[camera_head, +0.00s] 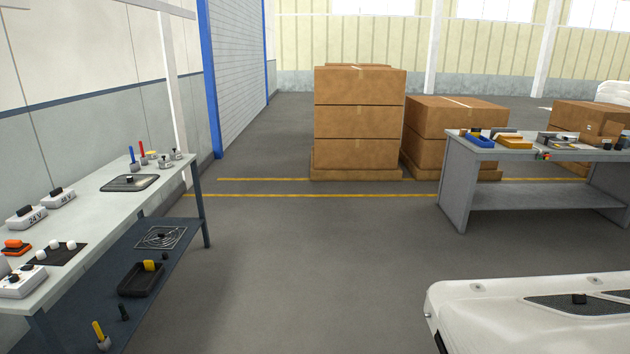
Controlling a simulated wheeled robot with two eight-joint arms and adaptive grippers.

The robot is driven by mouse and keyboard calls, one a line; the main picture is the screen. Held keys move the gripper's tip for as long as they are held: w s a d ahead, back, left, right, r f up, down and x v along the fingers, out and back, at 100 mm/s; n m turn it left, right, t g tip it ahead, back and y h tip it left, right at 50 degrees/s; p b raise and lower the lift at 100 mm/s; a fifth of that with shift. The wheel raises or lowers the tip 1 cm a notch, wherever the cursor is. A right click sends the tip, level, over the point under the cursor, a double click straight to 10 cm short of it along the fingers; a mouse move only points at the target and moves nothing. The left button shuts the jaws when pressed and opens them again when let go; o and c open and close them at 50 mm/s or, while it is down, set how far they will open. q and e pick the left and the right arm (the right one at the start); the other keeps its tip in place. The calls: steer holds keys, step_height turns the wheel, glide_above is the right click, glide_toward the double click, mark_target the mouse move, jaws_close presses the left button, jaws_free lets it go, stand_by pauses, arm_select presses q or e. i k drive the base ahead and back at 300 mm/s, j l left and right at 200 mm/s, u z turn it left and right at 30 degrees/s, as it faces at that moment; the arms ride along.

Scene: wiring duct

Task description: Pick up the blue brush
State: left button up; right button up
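A thin blue upright handle (131,154) stands at the far end of the long table on the left. It looks like the blue brush, but it is too small to make out bristles. A similar red upright handle (142,150) stands just to its right. Both rise from small light holders on the tabletop. Neither of my grippers is in view, and nothing is seen touching the blue handle.
The left table (95,207) also carries a dark plate (130,183) and white boxes; its lower shelf holds a black tray (141,279). A grey workbench (458,180) stands right, before stacked cartons (358,121). A white body (480,307) fills the lower right. The middle floor is clear.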

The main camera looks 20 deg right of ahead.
mark_target(131, 151)
steer(key=i+l+z, duration=0.25)
steer(key=i+z, duration=0.15)
steer(key=i, duration=0.6)
steer(key=i+j+z, duration=0.1)
steer(key=i+z, duration=0.3)
steer(key=i, duration=0.65)
steer(key=i+z, duration=0.35)
steer(key=i+j+z, duration=0.1)
steer(key=i+z, duration=0.25)
steer(key=i, duration=0.2)
steer(key=i+j+z, duration=0.2)
steer(key=i+z, duration=0.35)
steer(key=z, duration=0.3)
steer(key=i+z, duration=0.2)
steer(key=z, duration=0.25)
steer(key=i+z, duration=0.25)
steer(key=z, duration=0.25)
steer(key=i+j+z, duration=0.15)
steer(key=z, duration=0.3)
steer(key=i+j+z, duration=0.15)
steer(key=j+z, duration=0.15)
steer(key=z, duration=0.2)
steer(key=i+j+z, duration=0.35)
steer(key=z, duration=0.15)
steer(key=j, duration=0.1)
